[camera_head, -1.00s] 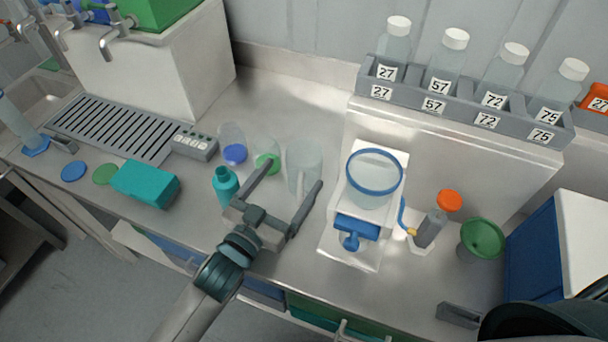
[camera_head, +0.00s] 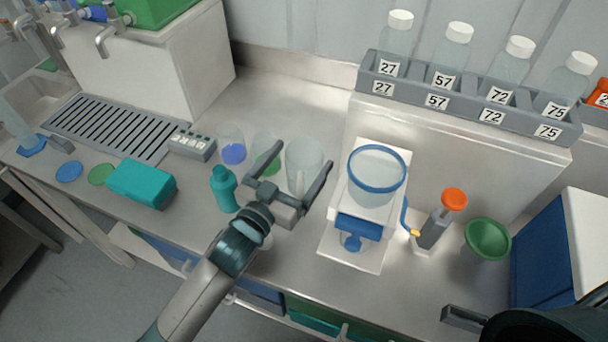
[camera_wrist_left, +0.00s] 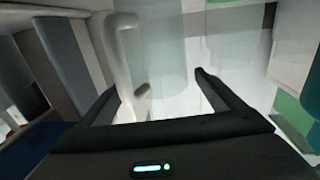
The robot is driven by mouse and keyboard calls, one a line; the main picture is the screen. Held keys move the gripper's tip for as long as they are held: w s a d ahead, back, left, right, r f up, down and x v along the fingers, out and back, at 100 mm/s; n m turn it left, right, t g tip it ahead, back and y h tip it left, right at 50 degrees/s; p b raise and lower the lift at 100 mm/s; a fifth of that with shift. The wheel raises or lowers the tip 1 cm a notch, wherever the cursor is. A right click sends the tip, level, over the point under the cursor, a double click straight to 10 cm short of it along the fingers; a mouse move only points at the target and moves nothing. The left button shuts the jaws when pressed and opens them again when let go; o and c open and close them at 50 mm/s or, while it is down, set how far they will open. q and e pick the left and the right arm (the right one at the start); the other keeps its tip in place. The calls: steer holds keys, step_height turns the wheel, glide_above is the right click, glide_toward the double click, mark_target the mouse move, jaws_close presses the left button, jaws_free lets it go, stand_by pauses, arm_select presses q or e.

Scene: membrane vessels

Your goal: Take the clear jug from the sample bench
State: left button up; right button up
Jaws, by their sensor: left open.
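The clear jug (camera_head: 304,158) stands on the steel sample bench (camera_head: 290,100), left of the white device with the blue-rimmed bowl. It is see-through, with a pale upright handle on the near side. My left gripper (camera_head: 303,160) is open, its two fingers reaching to either side of the jug in the head view. In the left wrist view the clear jug (camera_wrist_left: 170,45) fills the space ahead of the open left gripper (camera_wrist_left: 168,88), the pale handle close to the left finger. Contact cannot be told. A grey piece, likely my right gripper (camera_head: 465,319), shows at lower right.
A teal bottle (camera_head: 224,188) stands just left of my left gripper. Two clear cups with blue (camera_head: 233,154) and green (camera_head: 267,162) contents stand behind it. The bowl device (camera_head: 352,235) is close on the right. A rack (camera_head: 470,105) of numbered bottles stands behind.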

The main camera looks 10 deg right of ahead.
stand_by(0.4)
arm_select(q)
steer(key=shift+r, duration=0.1)
steer(key=c, duration=1.5)
steer(key=shift+r, duration=0.1)
